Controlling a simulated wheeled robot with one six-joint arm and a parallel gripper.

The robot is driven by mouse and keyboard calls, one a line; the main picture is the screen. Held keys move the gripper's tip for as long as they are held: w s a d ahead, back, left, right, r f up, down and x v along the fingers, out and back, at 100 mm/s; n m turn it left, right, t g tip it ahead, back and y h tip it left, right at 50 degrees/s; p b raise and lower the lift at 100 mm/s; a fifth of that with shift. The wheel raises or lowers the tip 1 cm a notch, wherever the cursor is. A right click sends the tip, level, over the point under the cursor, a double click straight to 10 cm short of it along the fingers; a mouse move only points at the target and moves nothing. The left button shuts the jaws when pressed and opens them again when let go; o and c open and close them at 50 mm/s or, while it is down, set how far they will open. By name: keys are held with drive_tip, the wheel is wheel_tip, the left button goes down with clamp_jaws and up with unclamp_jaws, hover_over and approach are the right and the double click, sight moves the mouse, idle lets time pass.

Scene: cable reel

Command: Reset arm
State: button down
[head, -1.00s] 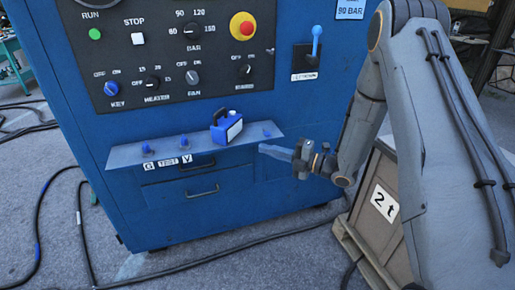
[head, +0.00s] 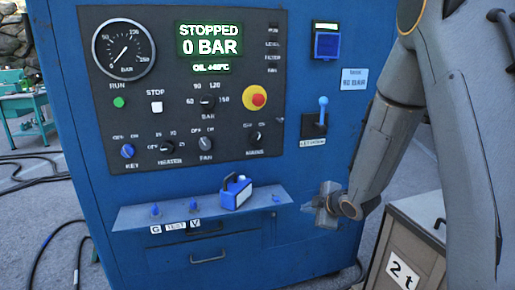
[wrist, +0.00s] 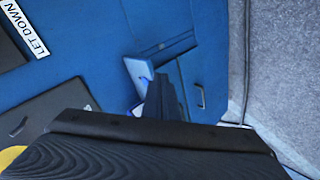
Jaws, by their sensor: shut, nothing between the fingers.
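My arm comes in from the right in the head view. My gripper (head: 310,206) is shut and empty, just right of the end of the small shelf (head: 140,216) on the blue machine's front. A blue box with a pale face and a dark handle (head: 237,192) sits on that shelf, apart from my gripper. In the wrist view, the dark body of my gripper fills the bottom and hides much of the machine front.
The blue control cabinet (head: 345,20) fills the middle. Its screen (head: 209,39) reads STOPPED, 0 BAR. A blue lever (head: 322,108) points up beside my arm. A crate marked 2 t (head: 403,274) stands at the lower right. Cables lie on the floor at left.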

drive_tip(key=s+d+r+m+g+h, duration=0.1)
drive_tip(key=s+m+g, duration=0.1)
drive_tip(key=s+m, duration=0.2)
drive_tip(key=s+d+r+m+g+h, duration=0.1)
drive_tip(key=s+m, duration=0.3)
drive_tip(key=s, duration=0.6)
drive_tip(key=s+d+r+m+g+h+p, duration=0.1)
drive_tip(key=s+d+m+g+h, duration=0.1)
drive_tip(key=s+m, duration=0.3)
drive_tip(key=s+g, duration=0.1)
drive_tip(key=s, duration=0.2)
drive_tip(key=shift+d+r+g+h, duration=0.3)
drive_tip(key=shift+d+r, duration=0.05)
drive_tip(key=c, duration=2.1)
unclamp_jaws()
drive_tip(key=s+m+g, duration=0.1)
drive_tip(key=s, duration=0.2)
drive_tip(key=s+a+r+m+g, duration=0.1)
drive_tip(key=s, duration=0.3)
drive_tip(key=s+a+m+g, duration=0.1)
drive_tip(key=s+m, duration=0.1)
drive_tip(key=s, duration=0.1)
drive_tip(key=shift+s+a+r, duration=0.2)
drive_tip(key=shift+s+r, duration=0.05)
drive_tip(key=shift+s, duration=0.1)
drive_tip(key=o, duration=0.3)
drive_tip(key=shift+s, duration=0.1)
